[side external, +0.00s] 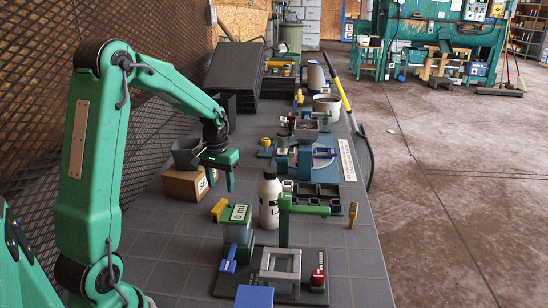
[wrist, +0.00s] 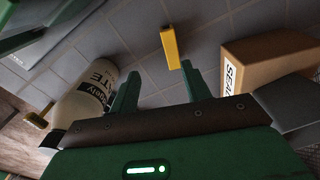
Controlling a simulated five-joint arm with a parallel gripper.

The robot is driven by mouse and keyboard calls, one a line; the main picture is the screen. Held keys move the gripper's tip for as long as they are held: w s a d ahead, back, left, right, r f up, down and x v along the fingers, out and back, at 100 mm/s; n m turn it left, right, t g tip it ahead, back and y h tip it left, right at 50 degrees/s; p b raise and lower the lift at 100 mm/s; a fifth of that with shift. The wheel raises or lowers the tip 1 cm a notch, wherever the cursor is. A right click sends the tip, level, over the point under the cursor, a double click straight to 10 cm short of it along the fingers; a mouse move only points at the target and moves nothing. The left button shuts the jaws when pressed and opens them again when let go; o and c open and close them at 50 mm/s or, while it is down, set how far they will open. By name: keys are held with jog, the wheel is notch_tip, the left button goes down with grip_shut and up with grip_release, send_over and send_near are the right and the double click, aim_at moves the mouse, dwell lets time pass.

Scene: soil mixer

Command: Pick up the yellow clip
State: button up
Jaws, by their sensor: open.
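A small yellow bar, which looks like the yellow clip (side external: 219,209), is on the grey tiled bench beside the green jar. In the wrist view the yellow clip (wrist: 170,47) shows just beyond my fingertips, nearer the right finger. My gripper (side external: 221,187) points down above the bench, a little behind and above the clip in the side view. In the wrist view my gripper (wrist: 160,70) has its two green fingers apart with nothing between them. The clip looks free of both fingers, though the exact gap is hard to tell.
A cardboard box (side external: 184,187) with a grey tray on top stands left of my gripper. A white bottle (side external: 269,202) stands to the right. Another small yellow piece (side external: 352,214) stands farther right.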

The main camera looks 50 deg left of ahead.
aim_at(220, 205)
jog(key=shift+a+f+n, duration=0.3)
jog(key=shift+a+f, duration=0.75)
jog(key=shift+f, duration=4.05)
grip_shut()
